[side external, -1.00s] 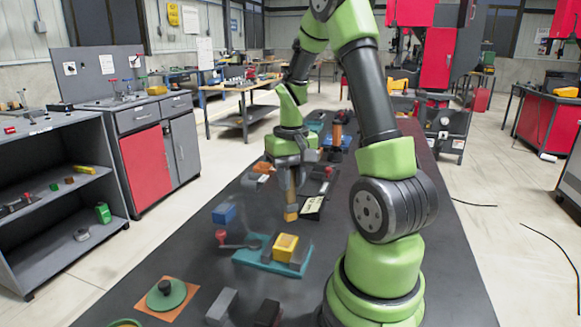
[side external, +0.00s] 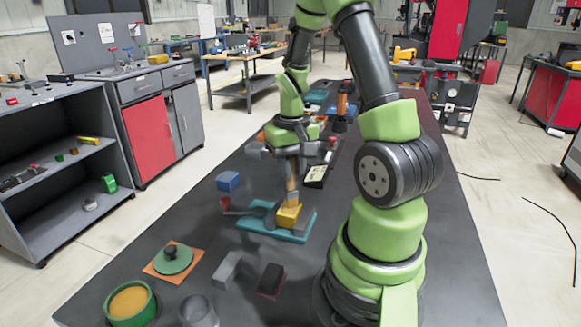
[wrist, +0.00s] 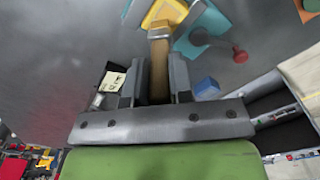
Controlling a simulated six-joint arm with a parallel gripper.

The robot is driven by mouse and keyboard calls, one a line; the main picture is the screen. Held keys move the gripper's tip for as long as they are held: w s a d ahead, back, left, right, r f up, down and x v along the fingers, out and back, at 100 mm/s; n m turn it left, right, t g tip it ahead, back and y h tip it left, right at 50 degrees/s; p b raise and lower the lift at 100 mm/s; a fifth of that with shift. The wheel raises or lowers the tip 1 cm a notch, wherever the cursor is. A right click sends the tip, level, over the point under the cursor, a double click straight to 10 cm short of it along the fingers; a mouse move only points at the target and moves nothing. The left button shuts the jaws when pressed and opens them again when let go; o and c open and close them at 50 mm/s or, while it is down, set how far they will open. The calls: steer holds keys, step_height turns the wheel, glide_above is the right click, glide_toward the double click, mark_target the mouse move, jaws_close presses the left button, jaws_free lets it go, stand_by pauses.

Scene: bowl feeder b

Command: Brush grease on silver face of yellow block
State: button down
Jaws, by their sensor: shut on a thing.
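My gripper (side external: 291,168) is shut on a tan brush (wrist: 159,62), which points down between the fingers in the wrist view. The yellow block (side external: 289,217) sits on a teal plate (side external: 246,226). In the side view the brush's lower end is at the block's top; I cannot tell whether it touches. In the wrist view the block (wrist: 175,10) shows just beyond the brush tip. The block's silver face cannot be made out clearly. A green pot (side external: 143,315) with orange-yellow contents stands at the front left.
A clamp with a red knob (side external: 225,203) lies at the plate's left. A blue block (side external: 228,181) is behind it. A green lid (side external: 175,259) rests on an orange mat. Grey (side external: 227,270) and dark (side external: 270,279) blocks lie in front. A small label card (side external: 316,173) is right of my gripper.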

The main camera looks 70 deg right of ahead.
steer(key=shift+d+r, duration=0.1)
steer(key=shift+d, duration=1.05)
step_height(320, 180, up, 8)
steer(key=shift+a, duration=0.1)
stand_by(0.5)
